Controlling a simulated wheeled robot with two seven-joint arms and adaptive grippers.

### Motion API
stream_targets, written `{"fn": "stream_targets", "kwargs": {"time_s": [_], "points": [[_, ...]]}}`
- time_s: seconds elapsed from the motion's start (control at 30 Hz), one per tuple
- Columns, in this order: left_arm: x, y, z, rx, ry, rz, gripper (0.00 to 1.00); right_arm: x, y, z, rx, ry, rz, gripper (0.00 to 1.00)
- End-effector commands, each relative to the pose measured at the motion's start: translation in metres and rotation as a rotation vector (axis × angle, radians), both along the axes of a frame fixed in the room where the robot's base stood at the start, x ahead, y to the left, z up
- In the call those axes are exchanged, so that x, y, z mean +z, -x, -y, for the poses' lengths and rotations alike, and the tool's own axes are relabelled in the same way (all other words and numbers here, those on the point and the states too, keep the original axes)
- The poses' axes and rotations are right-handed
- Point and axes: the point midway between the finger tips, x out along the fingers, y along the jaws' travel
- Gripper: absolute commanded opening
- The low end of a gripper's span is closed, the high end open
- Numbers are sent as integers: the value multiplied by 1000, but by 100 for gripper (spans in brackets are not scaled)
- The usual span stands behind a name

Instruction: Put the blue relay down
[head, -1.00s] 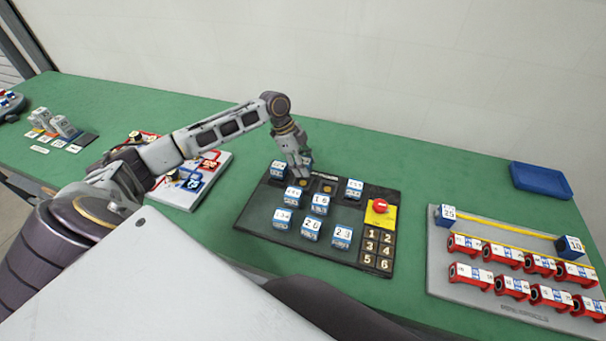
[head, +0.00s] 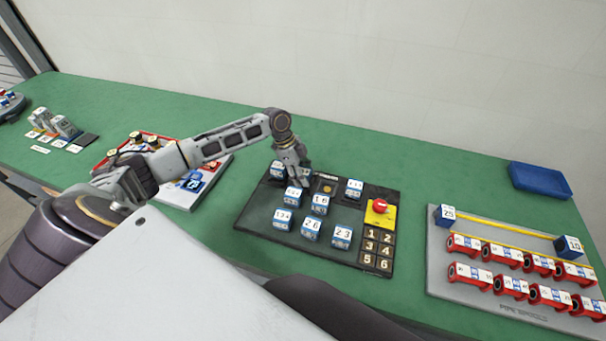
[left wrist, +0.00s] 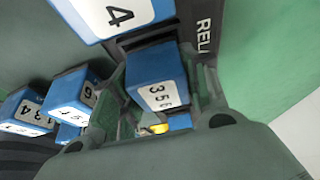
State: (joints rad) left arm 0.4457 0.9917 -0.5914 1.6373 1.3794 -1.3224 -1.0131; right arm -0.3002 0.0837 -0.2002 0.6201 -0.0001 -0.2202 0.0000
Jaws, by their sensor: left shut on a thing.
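My left gripper (head: 298,178) is low over the back row of the dark relay panel (head: 258,215). It is shut on a blue relay with a white numbered label (left wrist: 153,78), which shows between the fingers in the left wrist view. In the head view the gripper mostly hides this relay, and I cannot tell whether it touches the panel. A blue relay (head: 277,170) stands just left of the gripper, and another (head: 354,188) farther right in the back row. An empty socket (head: 327,188) shows between. My right gripper is not in view.
Several more blue relays (head: 311,229) stand in front rows. A red button on a yellow plate (head: 379,212) and a number pad (head: 378,248) are at the panel's right. A grey rack of red parts (head: 500,300) and a blue tray (head: 541,180) lie farther right.

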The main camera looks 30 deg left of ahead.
Motion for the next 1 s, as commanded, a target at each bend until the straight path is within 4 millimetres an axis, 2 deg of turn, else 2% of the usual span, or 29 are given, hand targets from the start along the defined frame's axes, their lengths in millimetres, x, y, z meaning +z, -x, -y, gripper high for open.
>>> {"fn": "stream_targets", "kwargs": {"time_s": [0.03,0.07,0.2,0.67,0.87,1.0], "points": [[-1,0,0,0,1,0,17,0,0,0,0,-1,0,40],[-1,0,0,0,0,0,48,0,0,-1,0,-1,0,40],[-1,0,0,0,0,0,66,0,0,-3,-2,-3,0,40],[2,0,0,0,0,1,67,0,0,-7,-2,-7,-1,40],[15,1,-6,1,0,2,67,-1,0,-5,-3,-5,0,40],[31,3,-12,1,-1,2,67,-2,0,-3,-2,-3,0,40]]}}
